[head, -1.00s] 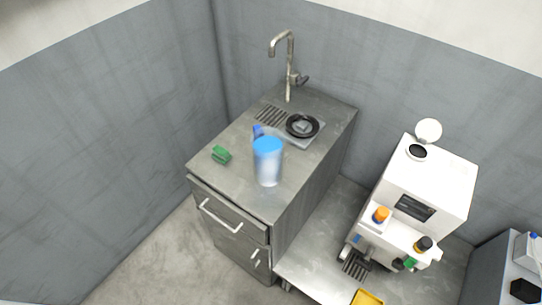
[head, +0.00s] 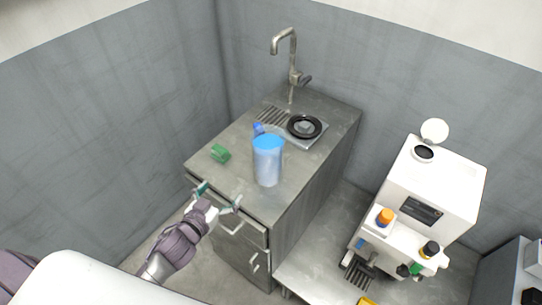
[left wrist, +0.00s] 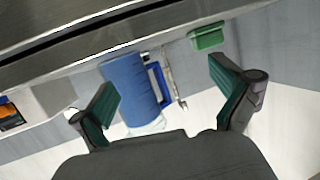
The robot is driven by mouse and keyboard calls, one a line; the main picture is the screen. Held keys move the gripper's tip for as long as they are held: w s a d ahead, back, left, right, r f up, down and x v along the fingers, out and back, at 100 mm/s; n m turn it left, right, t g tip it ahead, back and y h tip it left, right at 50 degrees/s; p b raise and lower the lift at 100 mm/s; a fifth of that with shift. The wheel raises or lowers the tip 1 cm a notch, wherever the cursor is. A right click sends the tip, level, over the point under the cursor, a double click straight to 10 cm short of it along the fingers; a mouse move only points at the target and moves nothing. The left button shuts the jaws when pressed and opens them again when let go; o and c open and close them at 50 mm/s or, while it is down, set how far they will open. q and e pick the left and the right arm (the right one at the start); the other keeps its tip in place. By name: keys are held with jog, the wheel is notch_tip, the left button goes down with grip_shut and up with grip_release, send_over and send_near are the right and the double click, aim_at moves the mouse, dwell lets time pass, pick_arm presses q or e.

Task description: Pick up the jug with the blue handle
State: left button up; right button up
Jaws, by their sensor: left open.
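The jug (head: 268,163) stands upright near the front of the metal counter, with a bright blue top and a pale, see-through bluish body. Its blue handle (head: 258,129) shows partly behind it, on the sink side. In the left wrist view the jug (left wrist: 128,84) appears tilted between the fingers, with its blue handle (left wrist: 157,84) to the right. My left gripper (head: 218,196) is open and empty at the counter's front edge, apart from the jug. It also frames the left wrist view (left wrist: 163,78). My right gripper is not in view.
A green sponge (head: 220,153) lies left of the jug, also in the left wrist view (left wrist: 207,38). Behind the jug are a sink area with a black round dish (head: 304,126) and a tall faucet (head: 291,58). A white machine (head: 436,185) stands at the right.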

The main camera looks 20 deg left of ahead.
aim_at(257, 162)
pick_arm(q)
jog(key=d+r+m+h, duration=0.1)
jog(key=h, duration=0.1)
jog(key=d+r+m+h, duration=0.1)
jog(key=r+h, duration=0.1)
jog(key=w+d+r+m+t+h, duration=0.1)
jog(key=r+h, duration=0.1)
jog(key=shift+r+m+h, duration=0.2)
jog(key=shift+m+h, duration=0.1)
jog(key=shift+h, duration=0.3)
jog(key=x, duration=0.4)
jog(key=p+x, duration=0.1)
jog(key=x, duration=0.3)
jog(key=shift+d+r, duration=0.25)
jog(key=shift+w+d+r, duration=0.1)
jog(key=shift+w+d, duration=0.2)
jog(key=shift+w, duration=0.2)
jog(key=p+x, duration=0.1)
jog(key=x, duration=0.2)
jog(key=shift+w+d, duration=0.2)
jog(key=shift+w, duration=0.1)
jog(key=shift+w+d, duration=0.2)
jog(key=shift+w, duration=0.2)
jog(key=shift+s, duration=0.1)
